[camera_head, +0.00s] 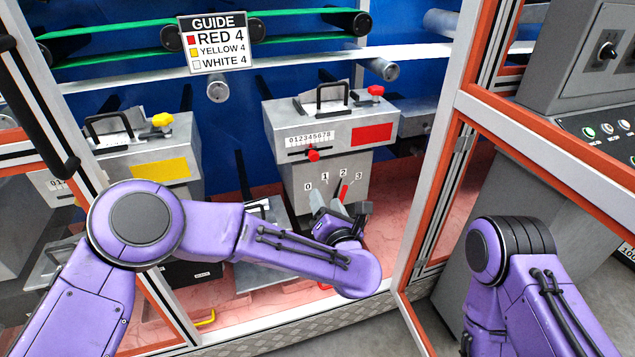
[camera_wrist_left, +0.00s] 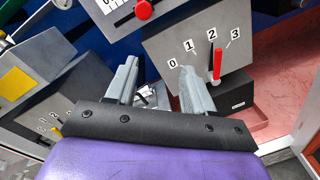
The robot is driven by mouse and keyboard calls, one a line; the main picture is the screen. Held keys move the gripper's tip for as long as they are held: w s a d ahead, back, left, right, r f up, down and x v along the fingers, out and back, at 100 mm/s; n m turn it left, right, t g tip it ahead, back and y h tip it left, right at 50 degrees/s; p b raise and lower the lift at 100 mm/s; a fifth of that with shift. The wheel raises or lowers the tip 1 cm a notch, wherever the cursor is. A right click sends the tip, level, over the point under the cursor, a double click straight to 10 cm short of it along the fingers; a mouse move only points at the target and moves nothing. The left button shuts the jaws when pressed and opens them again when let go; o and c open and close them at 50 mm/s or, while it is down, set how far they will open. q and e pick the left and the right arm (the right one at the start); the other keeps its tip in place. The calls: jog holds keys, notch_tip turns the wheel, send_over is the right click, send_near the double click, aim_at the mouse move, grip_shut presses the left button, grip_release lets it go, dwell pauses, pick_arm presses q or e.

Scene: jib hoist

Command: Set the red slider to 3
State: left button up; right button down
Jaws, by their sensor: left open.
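The red slider knob (camera_head: 313,155) sits under the middle of a 0 to 8 number scale on the grey box with the red patch (camera_head: 372,134). The exact number it marks is too small to tell. The knob also shows at the top of the left wrist view (camera_wrist_left: 143,9). Below it, a red lever (camera_wrist_left: 217,65) stands near the 2 on a 0 to 3 plate. My left gripper (camera_head: 338,206) is open and empty below the slider, in front of the lever plate; its fingers appear left of the lever in the wrist view. My right gripper is out of view.
A similar box with a yellow patch (camera_head: 160,168) stands on the left. A guide sign (camera_head: 213,44) reads red 4, yellow 4, white 4. An orange-and-silver frame post (camera_head: 434,155) stands to the right, with a grey control panel (camera_head: 595,125) beyond it.

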aim_at(315, 158)
pick_arm(q)
notch_tip(315, 158, up, 5)
jog(key=w+n+y, duration=0.1)
jog(key=n+y, duration=0.1)
jog(key=n, duration=0.3)
jog(key=x, duration=0.3)
jog(key=p+x, duration=0.1)
jog(key=x, duration=0.6)
jog(key=shift+w+d+f+p, duration=0.2)
jog(key=shift+d+p, duration=0.1)
jog(key=shift+d, duration=0.1)
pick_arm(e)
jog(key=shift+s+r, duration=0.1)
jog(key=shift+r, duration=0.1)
